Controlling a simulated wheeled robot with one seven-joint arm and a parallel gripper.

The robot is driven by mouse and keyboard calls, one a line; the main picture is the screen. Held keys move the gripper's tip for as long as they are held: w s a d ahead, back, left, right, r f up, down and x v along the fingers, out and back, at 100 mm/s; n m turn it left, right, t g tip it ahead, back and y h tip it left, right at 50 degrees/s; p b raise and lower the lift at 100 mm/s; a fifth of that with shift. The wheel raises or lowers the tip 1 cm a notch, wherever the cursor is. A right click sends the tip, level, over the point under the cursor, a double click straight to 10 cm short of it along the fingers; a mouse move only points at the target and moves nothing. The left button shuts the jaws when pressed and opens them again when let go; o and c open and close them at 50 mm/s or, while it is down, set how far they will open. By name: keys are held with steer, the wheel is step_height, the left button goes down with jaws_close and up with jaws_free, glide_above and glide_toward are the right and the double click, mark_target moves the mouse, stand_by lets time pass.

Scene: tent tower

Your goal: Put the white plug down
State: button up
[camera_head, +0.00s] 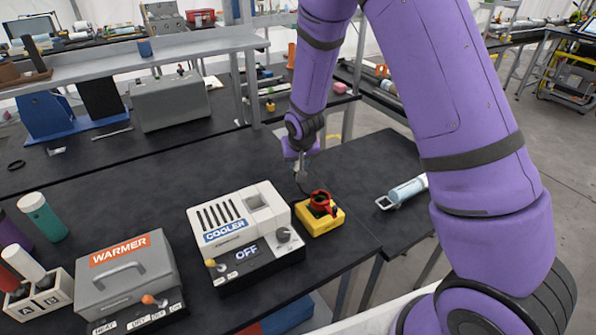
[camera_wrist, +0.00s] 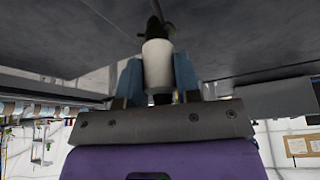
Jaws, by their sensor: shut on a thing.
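The white plug (camera_wrist: 158,66) is between the two blue fingers of my gripper (camera_wrist: 158,78) in the wrist view. It has a black tip with a dark cable running from it. In the head view my gripper (camera_head: 301,166) is above the dark table, just behind the yellow box with a red ring (camera_head: 319,215). The plug is too small and too covered there to make out clearly. I cannot tell from the head view whether the plug touches the table.
A white cooler box (camera_head: 238,228) reading OFF stands left of the yellow box. A grey warmer box (camera_head: 125,275) and a rack of A and B tubes (camera_head: 40,298) are farther left. A pale blue cylinder (camera_head: 408,190) lies at right. The table behind the cooler is mostly clear.

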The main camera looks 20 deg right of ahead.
steer(key=shift+f, duration=1.95)
steer(key=shift+f, duration=0.1)
steer(key=o, duration=0.9)
